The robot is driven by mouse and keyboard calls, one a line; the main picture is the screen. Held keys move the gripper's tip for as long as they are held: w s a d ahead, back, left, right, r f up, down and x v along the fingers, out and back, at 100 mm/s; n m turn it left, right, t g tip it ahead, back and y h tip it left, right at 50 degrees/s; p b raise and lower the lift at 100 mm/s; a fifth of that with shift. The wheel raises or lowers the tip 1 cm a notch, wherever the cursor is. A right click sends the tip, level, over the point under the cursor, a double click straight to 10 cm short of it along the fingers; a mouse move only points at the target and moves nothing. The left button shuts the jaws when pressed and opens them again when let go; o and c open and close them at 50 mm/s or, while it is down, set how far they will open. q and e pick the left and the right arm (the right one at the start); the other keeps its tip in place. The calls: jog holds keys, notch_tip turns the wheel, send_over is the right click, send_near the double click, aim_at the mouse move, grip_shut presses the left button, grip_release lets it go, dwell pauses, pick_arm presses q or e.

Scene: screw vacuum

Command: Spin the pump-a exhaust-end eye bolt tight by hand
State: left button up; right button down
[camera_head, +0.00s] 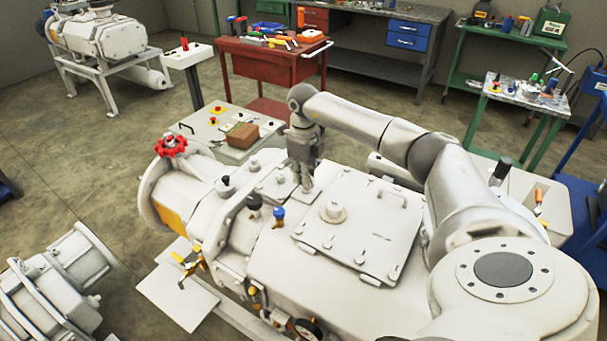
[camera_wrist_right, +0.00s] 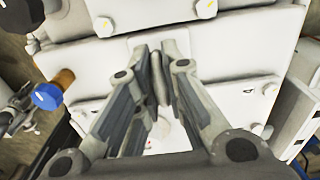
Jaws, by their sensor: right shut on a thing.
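The white pump (camera_head: 285,270) fills the middle of the head view, with a bolted square cover plate (camera_head: 375,215) on top. My right gripper (camera_head: 306,186) points straight down at the pump top beside the plate's far left corner. In the wrist view, the right gripper (camera_wrist_right: 160,80) is shut on a narrow grey piece, apparently the eye bolt (camera_wrist_right: 157,72), seen edge-on between the fingertips. Its ring and thread are mostly hidden by the fingers. In the head view the bolt cannot be made out. My left gripper is not in view.
A blue-capped fitting (camera_head: 278,216), a black knob (camera_head: 254,203) and a red handwheel (camera_head: 171,146) stand on the pump near the gripper. A grey cart (camera_head: 205,130) with a brown box (camera_head: 242,136) is behind. A red tool cart (camera_head: 270,65) stands farther back.

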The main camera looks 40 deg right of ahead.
jog(key=shift+w+d+r, duration=0.15)
jog(key=shift+r, duration=0.1)
jog(key=c, duration=1.7)
grip_release()
jog(key=shift+o, duration=0.8)
jog(key=shift+f, duration=0.1)
notch_tip(320, 180, up, 12)
